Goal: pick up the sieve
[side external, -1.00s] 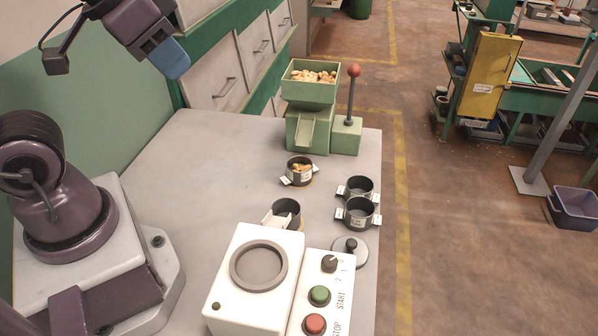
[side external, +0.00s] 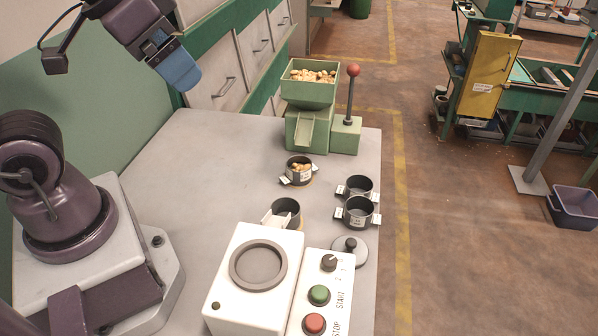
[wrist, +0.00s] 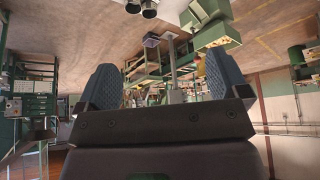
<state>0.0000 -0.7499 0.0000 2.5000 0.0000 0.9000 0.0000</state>
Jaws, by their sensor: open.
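Several dark round vessels with white side tabs stand on the grey table; I cannot tell for certain which one is the sieve. One vessel holding nuts (side external: 299,172) is in front of the green hopper. An empty-looking one (side external: 286,213) is just behind the white machine. Two more, a rear one (side external: 358,188) and a front one (side external: 357,213), stand side by side near the right table edge. My gripper (side external: 181,76) is high above the table's back left, far from all of them. In the wrist view its blue fingers (wrist: 163,88) are apart with nothing between them.
A green hopper (side external: 309,92) full of nuts, with a red-knobbed lever (side external: 352,95), stands at the table's back. The white machine (side external: 225,290) and a button panel (side external: 322,296) fill the front. A grey round-knobbed piece (side external: 348,250) lies beside them. The table's left middle is clear.

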